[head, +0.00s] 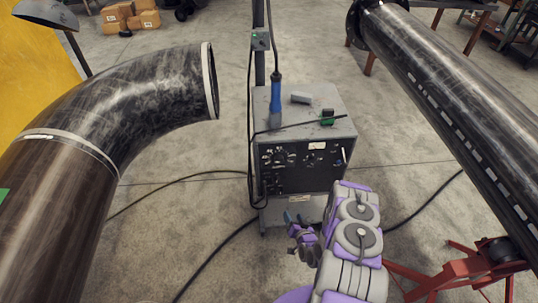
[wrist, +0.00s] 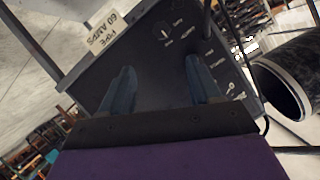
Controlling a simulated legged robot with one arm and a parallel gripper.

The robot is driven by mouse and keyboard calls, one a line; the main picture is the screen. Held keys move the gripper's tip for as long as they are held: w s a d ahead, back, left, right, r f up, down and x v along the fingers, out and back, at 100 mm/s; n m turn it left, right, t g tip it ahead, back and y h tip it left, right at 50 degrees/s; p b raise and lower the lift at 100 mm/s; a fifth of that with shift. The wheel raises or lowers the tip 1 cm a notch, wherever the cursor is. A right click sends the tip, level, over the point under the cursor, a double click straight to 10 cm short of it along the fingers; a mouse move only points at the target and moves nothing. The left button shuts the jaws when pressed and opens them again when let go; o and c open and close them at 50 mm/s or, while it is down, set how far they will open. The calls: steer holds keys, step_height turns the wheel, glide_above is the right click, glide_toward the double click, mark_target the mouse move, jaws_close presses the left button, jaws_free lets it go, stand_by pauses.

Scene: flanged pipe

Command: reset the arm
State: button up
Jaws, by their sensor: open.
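My gripper (wrist: 159,70) shows in the wrist view with its two blue-grey fingers apart and nothing between them. It faces the dark control panel of a welding machine (wrist: 150,48). In the head view my grey and purple arm is folded at the bottom, right of centre. My gripper (head: 293,218) is small there, low in front of the welding machine (head: 302,165). I cannot tell the exact gap between the fingers and the panel.
A large dark elbow pipe (head: 130,100) is on the left. A straight dark pipe (head: 450,95) crosses the right, above a red stand (head: 455,275). Cables (head: 215,255) lie on the concrete floor (head: 170,235).

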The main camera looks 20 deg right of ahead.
steer(key=w+d+r+n+g, duration=0.1)
steer(key=w+r+n+g, duration=0.1)
steer(key=w+r, duration=0.3)
steer(key=w+d+r+n+g, duration=0.2)
steer(key=r+g, duration=0.1)
steer(key=r, duration=0.4)
steer(key=s+a+r+n+g, duration=0.1)
steer(key=s+a+r+g, duration=0.1)
steer(key=r, duration=0.7)
steer(key=s+a+r+g, duration=0.2)
steer(key=s+a+r, duration=0.1)
steer(key=r, duration=0.6)
steer(key=s+a+r+g, duration=0.3)
steer(key=s+a+r, duration=0.5)
steer(key=s+r, duration=0.55)
steer(key=s+a+r+n+g, duration=0.1)
steer(key=s+a+r, duration=0.3)
steer(key=s, duration=0.7)
steer(key=s+a+r+n+g+y, duration=0.1)
steer(key=s+a+r, duration=0.3)
steer(key=s, duration=0.7)
steer(key=shift+a+r+g, duration=0.25)
steer(key=shift+r+g, duration=0.2)
steer(key=shift+g, duration=0.45)
steer(key=shift+d, duration=0.1)
